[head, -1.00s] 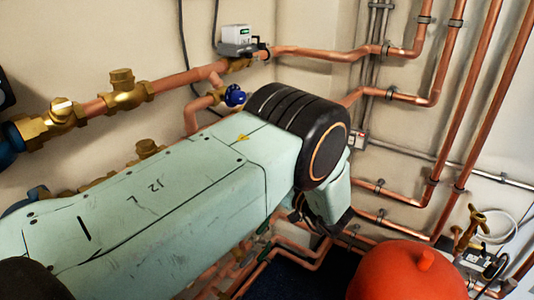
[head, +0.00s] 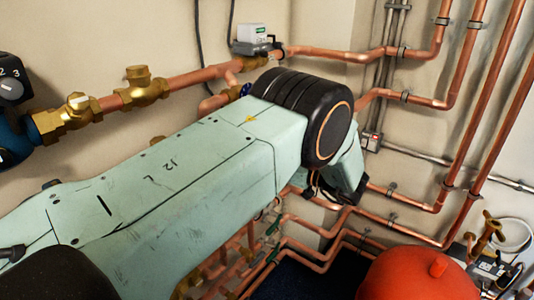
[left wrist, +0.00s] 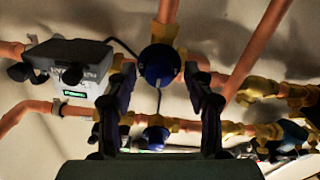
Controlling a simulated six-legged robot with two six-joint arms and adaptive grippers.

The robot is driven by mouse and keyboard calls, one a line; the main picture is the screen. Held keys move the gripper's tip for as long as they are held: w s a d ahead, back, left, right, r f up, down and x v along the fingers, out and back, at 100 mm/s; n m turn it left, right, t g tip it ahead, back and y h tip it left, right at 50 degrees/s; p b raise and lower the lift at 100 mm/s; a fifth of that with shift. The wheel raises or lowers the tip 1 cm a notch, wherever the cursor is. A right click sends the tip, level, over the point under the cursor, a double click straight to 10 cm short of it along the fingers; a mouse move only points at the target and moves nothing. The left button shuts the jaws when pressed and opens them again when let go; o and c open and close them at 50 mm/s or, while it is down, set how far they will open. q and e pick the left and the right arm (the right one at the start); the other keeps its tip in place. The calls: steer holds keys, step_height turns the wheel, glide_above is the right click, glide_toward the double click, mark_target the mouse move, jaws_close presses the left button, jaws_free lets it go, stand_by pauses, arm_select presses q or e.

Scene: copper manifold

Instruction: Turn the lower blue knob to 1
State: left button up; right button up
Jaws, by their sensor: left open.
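One blue knob (head: 246,90) shows as a sliver in the head view, mostly hidden behind my left arm. The left wrist view shows a large round blue knob (left wrist: 156,65) on a brass fitting and a smaller blue knob (left wrist: 156,136) below it in the picture. That view looks upside down, and I cannot tell for sure which knob is the lower one. No number is readable on either knob. My left gripper (left wrist: 160,98) is open, its dark fingers on either side of the knobs in the picture. Contact cannot be seen. My right gripper is not in view.
A grey valve box (left wrist: 72,65) sits left of the fingers in the wrist view. Copper pipes (head: 320,52) run along the wall. A dial marked 2 and 3 (head: 10,88) is at the left edge. A red tank (head: 410,275) stands front right.

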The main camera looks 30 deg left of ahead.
arm_select(q)
steer(key=shift+d+r, duration=0.15)
steer(key=shift+d, duration=0.05)
steer(key=shift+a, duration=0.2)
steer(key=c, duration=0.4)
jaws_close()
